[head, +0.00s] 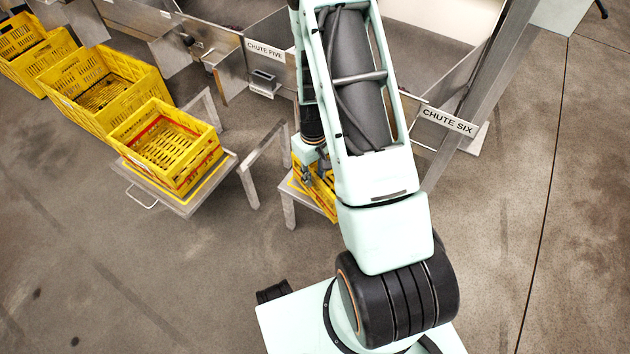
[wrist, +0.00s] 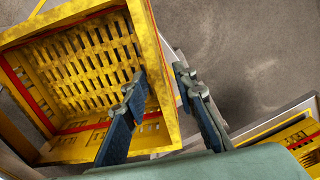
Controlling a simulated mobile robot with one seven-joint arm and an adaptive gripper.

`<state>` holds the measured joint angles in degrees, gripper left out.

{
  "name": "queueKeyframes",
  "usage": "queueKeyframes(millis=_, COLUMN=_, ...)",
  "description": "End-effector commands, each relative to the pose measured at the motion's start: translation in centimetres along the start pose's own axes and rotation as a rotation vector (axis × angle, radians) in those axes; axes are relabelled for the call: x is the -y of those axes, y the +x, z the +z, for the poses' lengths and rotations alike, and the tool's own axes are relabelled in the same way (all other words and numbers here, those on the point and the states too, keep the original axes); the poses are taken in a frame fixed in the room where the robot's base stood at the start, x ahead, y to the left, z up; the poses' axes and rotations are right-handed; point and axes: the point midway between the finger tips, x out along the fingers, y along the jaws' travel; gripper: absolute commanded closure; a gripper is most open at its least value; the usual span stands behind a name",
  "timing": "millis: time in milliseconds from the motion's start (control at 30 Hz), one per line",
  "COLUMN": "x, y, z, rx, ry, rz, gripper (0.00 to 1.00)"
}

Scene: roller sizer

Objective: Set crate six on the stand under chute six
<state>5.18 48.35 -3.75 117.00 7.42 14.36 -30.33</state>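A yellow slatted crate with a red band inside (wrist: 75,75) fills the left of the wrist view. My gripper (wrist: 160,75) straddles its right wall, one finger inside and one outside. I cannot tell whether the fingers press on the wall. In the head view my gripper (head: 312,165) is at a yellow crate (head: 325,195), mostly hidden by my arm, over a metal stand (head: 289,192). Whether the crate rests fully on the stand is hidden. The chute six sign (head: 450,121) is right of my arm. No number shows on the crate.
Another yellow crate with a red band (head: 165,140) sits on a metal cart (head: 205,197) at left. More yellow crates (head: 100,90) stand behind it. Chute five's sign (head: 265,50) is further back. The floor at right is clear.

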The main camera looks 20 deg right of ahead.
Motion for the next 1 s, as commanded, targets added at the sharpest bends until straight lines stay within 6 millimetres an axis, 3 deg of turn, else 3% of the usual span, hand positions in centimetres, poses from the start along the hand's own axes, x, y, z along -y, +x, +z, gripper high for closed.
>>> queueKeyframes(millis=33, x=0.0, y=-1.4, z=-0.1, rx=-0.002, ry=-0.001, rz=0.001, gripper=0.74)
queueKeyframes(millis=200, x=0.0, y=-3.3, z=0.0, rx=0.0, ry=-0.001, rz=0.0, gripper=0.74)
queueKeyframes(millis=867, x=0.0, y=-3.9, z=0.0, rx=0.0, ry=0.001, rz=0.0, gripper=0.74)
queueKeyframes(millis=1000, x=-0.3, y=-5.7, z=-1.8, rx=-0.034, ry=0.037, rz=0.02, gripper=0.74)
